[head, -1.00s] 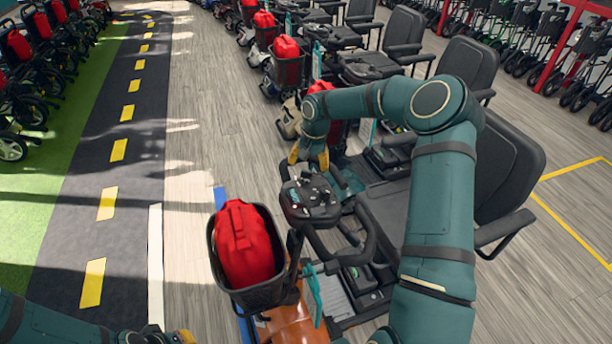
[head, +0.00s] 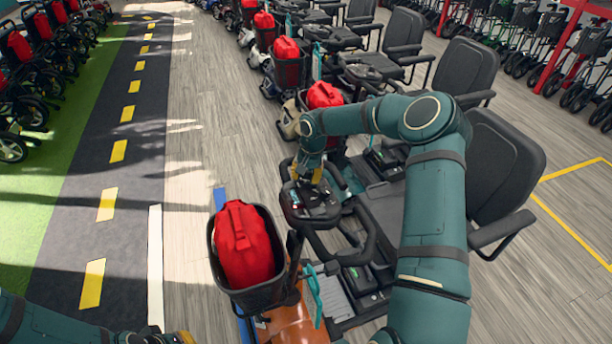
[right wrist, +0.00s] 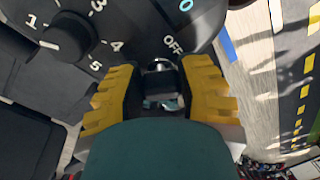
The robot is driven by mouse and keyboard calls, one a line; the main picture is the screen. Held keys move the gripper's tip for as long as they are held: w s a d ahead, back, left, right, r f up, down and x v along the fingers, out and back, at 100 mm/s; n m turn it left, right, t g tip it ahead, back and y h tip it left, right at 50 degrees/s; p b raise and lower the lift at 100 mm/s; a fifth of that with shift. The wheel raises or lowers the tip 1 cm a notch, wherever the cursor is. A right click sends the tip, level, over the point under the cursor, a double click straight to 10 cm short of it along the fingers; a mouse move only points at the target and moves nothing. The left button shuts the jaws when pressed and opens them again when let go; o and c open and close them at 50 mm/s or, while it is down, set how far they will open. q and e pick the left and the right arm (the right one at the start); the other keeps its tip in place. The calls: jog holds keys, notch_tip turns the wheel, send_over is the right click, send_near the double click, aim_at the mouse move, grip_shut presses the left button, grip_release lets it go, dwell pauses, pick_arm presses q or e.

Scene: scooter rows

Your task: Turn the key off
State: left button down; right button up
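The scooter's dark control console (head: 318,214) is below my right gripper (head: 308,180) in the head view. In the right wrist view, the yellow-ridged fingers of my right gripper (right wrist: 160,92) stand apart on either side of the small dark key (right wrist: 163,82). Whether a finger touches the key is not clear. A numbered black dial (right wrist: 68,38) is at the upper left. Only part of my left gripper (head: 162,338) shows at the bottom edge of the head view.
A basket (head: 268,290) holding a red bag (head: 243,245) is mounted on the scooter, left of and below the console. The black handlebar loop (head: 352,255) and seat (head: 500,165) are to the right. More scooters line up behind. Open floor (head: 215,125) lies left.

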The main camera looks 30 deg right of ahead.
grip_shut()
jog(key=n, duration=0.5)
jog(key=shift+s+d+f+n+b, duration=0.1)
jog(key=shift+s+n+b, duration=0.05)
jog(key=shift+n+b, duration=0.25)
jog(key=n, duration=0.6)
jog(key=shift+d+y, duration=0.2)
jog(key=shift+y, duration=0.2)
jog(key=o, duration=1.2)
grip_release()
jog(key=shift+f, duration=0.1)
